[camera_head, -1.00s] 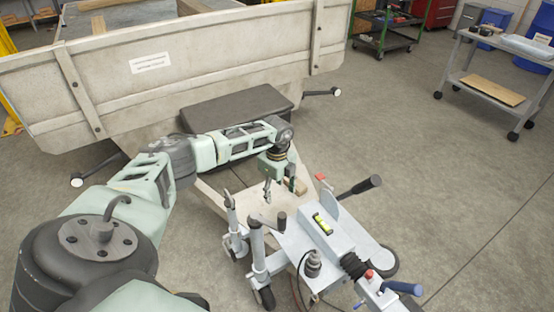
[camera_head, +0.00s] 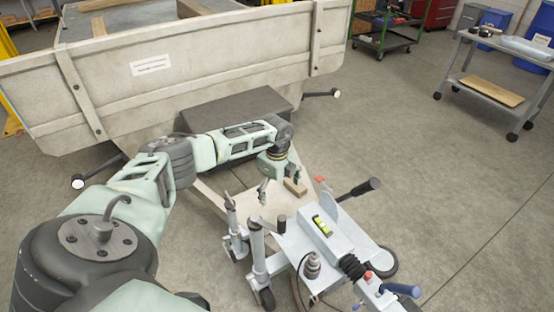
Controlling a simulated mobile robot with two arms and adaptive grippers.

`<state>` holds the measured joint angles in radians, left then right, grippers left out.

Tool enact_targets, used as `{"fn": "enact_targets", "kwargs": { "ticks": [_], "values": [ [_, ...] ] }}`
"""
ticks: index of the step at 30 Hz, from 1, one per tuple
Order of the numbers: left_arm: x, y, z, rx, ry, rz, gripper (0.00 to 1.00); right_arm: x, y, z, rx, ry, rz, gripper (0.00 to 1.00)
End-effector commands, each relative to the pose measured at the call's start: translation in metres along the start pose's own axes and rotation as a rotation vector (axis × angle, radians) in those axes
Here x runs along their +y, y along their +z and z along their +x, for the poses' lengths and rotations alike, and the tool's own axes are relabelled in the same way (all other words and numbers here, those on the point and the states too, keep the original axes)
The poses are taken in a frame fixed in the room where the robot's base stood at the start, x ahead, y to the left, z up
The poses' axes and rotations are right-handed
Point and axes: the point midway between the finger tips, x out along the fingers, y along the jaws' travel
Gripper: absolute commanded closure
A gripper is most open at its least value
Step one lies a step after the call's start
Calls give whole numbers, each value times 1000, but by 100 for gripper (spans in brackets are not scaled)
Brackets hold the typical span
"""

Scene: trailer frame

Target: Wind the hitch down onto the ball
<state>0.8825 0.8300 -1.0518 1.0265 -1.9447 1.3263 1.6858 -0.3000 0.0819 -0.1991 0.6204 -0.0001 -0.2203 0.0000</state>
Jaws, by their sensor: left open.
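My left gripper (camera_head: 280,182) is open, with its fingers spread above the trailer's drawbar. A small wooden block (camera_head: 295,187) lies just below its right finger; I cannot tell whether they touch. The hitch (camera_head: 374,288) is at the front end of the grey drawbar, bottom right, with a blue handle (camera_head: 402,289), a red button and a black rubber bellows (camera_head: 352,266). A jockey wheel post (camera_head: 257,245) with a crank handle (camera_head: 281,224) stands left of the drawbar, away from my gripper. A second post (camera_head: 231,218) is behind it. No ball is visible. My right gripper is out of view.
The trailer body (camera_head: 190,75) fills the back left, with a dark box (camera_head: 215,112) before it. A grey cart (camera_head: 490,85) stands far right. The floor between is clear.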

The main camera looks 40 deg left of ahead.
Motion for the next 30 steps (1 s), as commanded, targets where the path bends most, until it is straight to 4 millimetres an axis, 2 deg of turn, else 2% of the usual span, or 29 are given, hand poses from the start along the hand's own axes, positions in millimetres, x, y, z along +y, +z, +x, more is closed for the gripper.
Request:
{"fn": "enact_targets", "kwargs": {
  "ticks": [1, 14, 30],
  "values": [
    [0, 0, -14, 0, -1, 0, 3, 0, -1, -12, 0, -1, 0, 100],
    [0, 0, -64, 0, -1, -1, 3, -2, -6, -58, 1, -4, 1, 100],
    [0, 0, -64, 0, 0, -1, 3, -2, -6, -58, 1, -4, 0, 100]
  ]
}}
